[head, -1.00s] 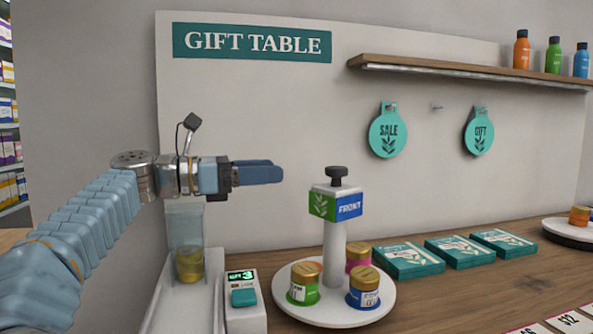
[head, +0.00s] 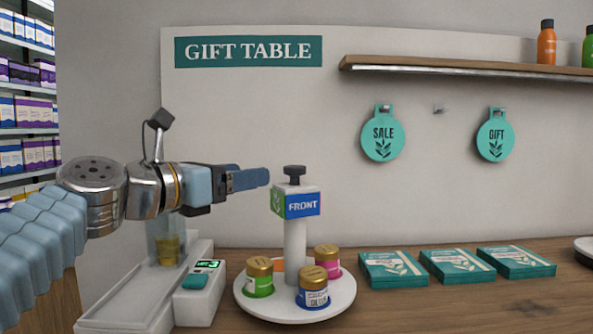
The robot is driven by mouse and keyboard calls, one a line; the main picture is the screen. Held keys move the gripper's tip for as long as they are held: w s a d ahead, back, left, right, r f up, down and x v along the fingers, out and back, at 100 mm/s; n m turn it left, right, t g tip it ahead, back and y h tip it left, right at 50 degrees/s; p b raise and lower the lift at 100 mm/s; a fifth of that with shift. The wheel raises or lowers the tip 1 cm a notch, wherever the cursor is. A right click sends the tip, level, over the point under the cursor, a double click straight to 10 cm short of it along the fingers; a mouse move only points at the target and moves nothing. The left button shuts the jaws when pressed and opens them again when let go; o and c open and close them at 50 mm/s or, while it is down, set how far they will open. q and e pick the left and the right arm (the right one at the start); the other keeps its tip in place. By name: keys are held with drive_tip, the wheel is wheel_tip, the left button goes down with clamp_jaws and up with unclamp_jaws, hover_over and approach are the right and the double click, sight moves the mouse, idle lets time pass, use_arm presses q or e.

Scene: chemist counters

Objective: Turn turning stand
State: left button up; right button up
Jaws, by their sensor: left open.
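The turning stand (head: 342,299) is a round white plate on the counter with a white post and a black knob (head: 294,173) on top. Its block shows a blue face marked FRONT (head: 303,204) and a green leaf face on the left. Jars stand on the plate: green (head: 259,279), blue (head: 313,288) and pink (head: 328,261), with gold lids; a bit of orange shows behind them. My left gripper (head: 265,177) is open and empty, just left of the knob at about its height, apparently not touching it. My right gripper is not in view.
A white dispenser with a clear container and a small display (head: 208,265) stands left of the stand. Several teal boxes (head: 393,270) lie to the right. SALE (head: 382,139) and GIFT (head: 495,140) tags hang behind, below a shelf (head: 450,68). Counter space in front right is clear.

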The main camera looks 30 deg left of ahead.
sight(287, 168)
use_arm(q)
drive_tip(key=p+x, duration=0.2)
drive_tip(key=x, duration=1.1)
drive_tip(key=shift+w, duration=0.15)
drive_tip(key=shift+c, duration=0.5)
